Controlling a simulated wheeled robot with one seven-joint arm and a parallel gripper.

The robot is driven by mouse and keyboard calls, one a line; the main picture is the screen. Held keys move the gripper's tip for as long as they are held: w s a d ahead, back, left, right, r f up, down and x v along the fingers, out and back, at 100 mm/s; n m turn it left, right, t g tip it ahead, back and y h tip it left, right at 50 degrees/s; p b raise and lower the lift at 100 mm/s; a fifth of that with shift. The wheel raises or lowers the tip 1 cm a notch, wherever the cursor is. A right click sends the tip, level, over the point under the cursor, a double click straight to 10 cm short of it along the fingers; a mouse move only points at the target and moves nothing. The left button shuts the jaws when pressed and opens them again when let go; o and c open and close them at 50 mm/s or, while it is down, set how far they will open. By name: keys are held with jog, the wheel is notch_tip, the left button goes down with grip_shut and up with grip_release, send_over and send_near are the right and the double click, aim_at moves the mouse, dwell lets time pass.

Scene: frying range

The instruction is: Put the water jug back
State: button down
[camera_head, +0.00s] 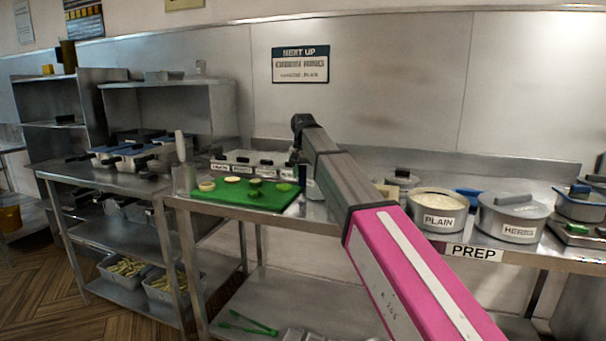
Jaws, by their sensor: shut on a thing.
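My gripper (297,157) is a dark shape that hangs down from the wrist, just behind the green cutting board's right end. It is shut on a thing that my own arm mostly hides. A small pale patch (315,188) shows beside the arm there; I cannot tell whether it is the water jug. A clear container (184,179) with an upright pale-handled tool in it stands left of the board. A small clear vessel (200,66) sits on the upper shelf at the back left; I cannot make out its details.
The green cutting board (222,196) holds several round slices. Labelled tubs stand behind it. A PLAIN pot (438,208) and a HERBS pot (512,216) stand on the PREP counter at right. Green tongs (247,324) lie on the low shelf.

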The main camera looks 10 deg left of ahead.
jog(key=c, duration=0.6)
grip_release()
jog(key=shift+f, duration=0.1)
notch_tip(320, 180, up, 12)
jog(key=shift+r, duration=0.15)
